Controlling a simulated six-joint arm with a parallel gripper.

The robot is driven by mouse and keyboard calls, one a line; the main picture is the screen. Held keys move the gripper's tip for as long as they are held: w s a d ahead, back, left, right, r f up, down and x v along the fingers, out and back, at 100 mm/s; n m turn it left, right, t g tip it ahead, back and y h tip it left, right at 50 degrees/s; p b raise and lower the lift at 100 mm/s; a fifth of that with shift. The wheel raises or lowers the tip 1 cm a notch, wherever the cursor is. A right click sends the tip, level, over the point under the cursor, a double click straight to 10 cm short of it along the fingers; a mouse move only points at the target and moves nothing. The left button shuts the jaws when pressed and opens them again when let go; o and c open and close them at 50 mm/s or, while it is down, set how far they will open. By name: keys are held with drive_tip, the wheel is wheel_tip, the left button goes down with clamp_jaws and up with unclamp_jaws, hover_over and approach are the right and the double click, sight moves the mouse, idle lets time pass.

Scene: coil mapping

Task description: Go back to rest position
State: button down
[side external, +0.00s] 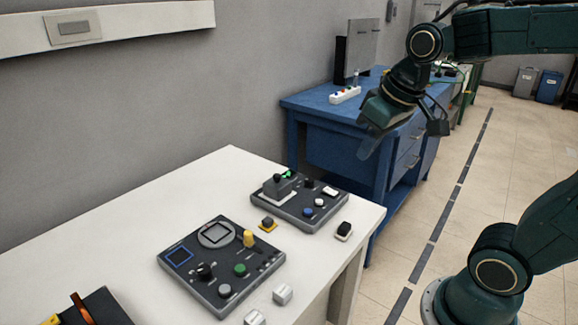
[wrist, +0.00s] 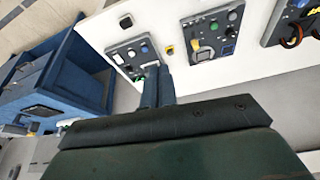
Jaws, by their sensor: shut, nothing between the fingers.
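My gripper (side external: 368,146) hangs in the air beyond the right end of the white table, in front of the blue desk, clear of both. It points down and to the left in the side view. In the wrist view my gripper (wrist: 158,72) shows its two fingers close together with nothing between them. The nearer panel (side external: 205,289) has a round dial, a yellow knob and a green button. The farther panel (side external: 318,222) has a grey block-like part with a green light and several buttons.
A small yellow-based button (side external: 268,224) and a black-and-white switch (side external: 344,231) sit loose on the table. The blue desk (side external: 310,112) behind holds a white power strip (side external: 345,95). Two bins (side external: 549,86) stand far back. Open floor (side external: 500,160) lies right of the table.

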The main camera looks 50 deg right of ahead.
drive_tip(key=s+a+f+n+t, duration=0.1)
drive_tip(key=s+a, duration=0.2)
drive_tip(key=s, duration=0.5)
drive_tip(key=shift+f+y, duration=0.15)
drive_tip(key=shift+y, duration=0.15)
drive_tip(key=c, duration=2.2)
unclamp_jaws()
drive_tip(key=shift+a, duration=0.1)
